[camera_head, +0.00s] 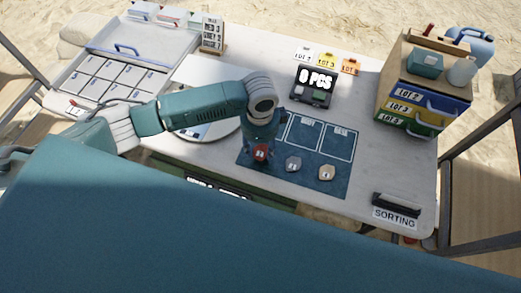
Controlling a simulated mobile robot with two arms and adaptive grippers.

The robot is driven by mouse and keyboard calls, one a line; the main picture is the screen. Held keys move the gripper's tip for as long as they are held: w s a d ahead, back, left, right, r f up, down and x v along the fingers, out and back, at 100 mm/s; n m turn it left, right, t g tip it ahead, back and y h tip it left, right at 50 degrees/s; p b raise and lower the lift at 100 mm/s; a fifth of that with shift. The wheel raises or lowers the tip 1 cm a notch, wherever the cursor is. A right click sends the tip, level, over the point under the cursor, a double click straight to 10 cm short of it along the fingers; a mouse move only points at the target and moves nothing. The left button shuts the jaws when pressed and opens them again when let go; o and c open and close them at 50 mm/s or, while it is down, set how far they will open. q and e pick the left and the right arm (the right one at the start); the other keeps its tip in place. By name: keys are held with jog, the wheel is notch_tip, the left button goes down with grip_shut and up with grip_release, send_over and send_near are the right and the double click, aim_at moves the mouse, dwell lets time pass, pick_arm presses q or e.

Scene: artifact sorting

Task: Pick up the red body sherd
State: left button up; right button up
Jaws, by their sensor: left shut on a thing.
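The red body sherd (261,153) is at the left part of the dark blue mat (310,185) on the table. My left gripper (261,145) points down over it and is shut on it. The arm hides part of the gripper, and I cannot tell whether the sherd is clear of the mat. A grey sherd (293,164) and a tan sherd (326,173) lie on the mat to the right. My right gripper is not in view.
A drawer unit (405,100) stands at the back right. A compartment tray (100,80) is at the left. A round pale plate (215,130) lies under my left arm.

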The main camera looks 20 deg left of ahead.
aim_at(260, 151)
pick_arm(q)
notch_tip(260, 151, up, 18)
jog(key=b, duration=0.1)
jog(key=shift+f, duration=0.2)
